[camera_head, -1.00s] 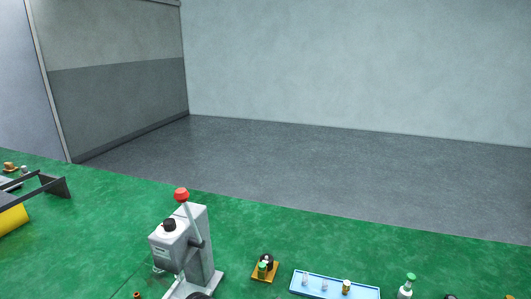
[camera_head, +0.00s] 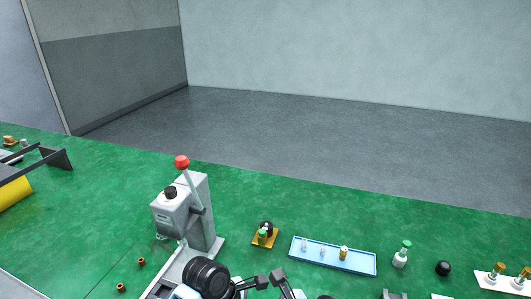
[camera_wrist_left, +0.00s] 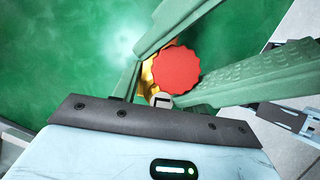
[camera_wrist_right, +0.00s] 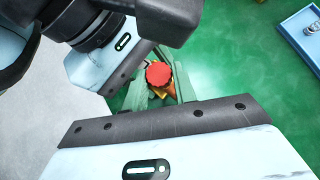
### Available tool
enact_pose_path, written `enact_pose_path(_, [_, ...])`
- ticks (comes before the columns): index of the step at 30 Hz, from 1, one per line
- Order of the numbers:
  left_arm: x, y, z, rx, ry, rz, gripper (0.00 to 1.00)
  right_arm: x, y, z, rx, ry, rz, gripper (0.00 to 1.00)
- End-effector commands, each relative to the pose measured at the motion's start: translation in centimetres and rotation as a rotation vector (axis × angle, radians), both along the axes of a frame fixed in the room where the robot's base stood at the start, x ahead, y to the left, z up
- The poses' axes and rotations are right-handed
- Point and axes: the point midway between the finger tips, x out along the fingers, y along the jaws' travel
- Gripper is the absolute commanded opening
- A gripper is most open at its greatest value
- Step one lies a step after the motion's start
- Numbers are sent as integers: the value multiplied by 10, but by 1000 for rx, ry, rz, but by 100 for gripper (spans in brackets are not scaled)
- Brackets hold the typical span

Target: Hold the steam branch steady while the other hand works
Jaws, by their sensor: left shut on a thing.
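The steam branch, a brass piece (camera_wrist_left: 148,72) with a red scalloped knob (camera_wrist_left: 178,68), is in the left wrist view between green fingers. My left gripper (camera_wrist_left: 155,85) is shut on it. In the right wrist view the red knob (camera_wrist_right: 158,74) shows with brass below it, close to my right gripper (camera_wrist_right: 162,95). Green fingers flank the knob there; they overlap, so I cannot tell whether the right jaws touch it. In the head view my left gripper (camera_head: 262,283) and right gripper (camera_head: 279,279) are close together at the bottom edge. The branch is not distinguishable there.
Two small orange-brown pieces (camera_head: 121,288) lie at left.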

Motion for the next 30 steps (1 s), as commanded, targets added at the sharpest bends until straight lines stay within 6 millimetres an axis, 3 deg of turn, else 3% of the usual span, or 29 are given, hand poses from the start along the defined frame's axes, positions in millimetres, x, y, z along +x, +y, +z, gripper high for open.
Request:
enact_pose_path(5, [0, 0, 0, -1, 0, -1, 0, 0, 0, 0, -1, 1, 1, 48])
enact_pose_path(17, [0, 0, 0, -1, 0, 0, 0, 0, 0, -1, -1, 2, 42, 48])
enact_pose_path(30, [0, 0, 0, -1, -1, 1, 0, 3, -2, -2, -3, 4, 336, 48])
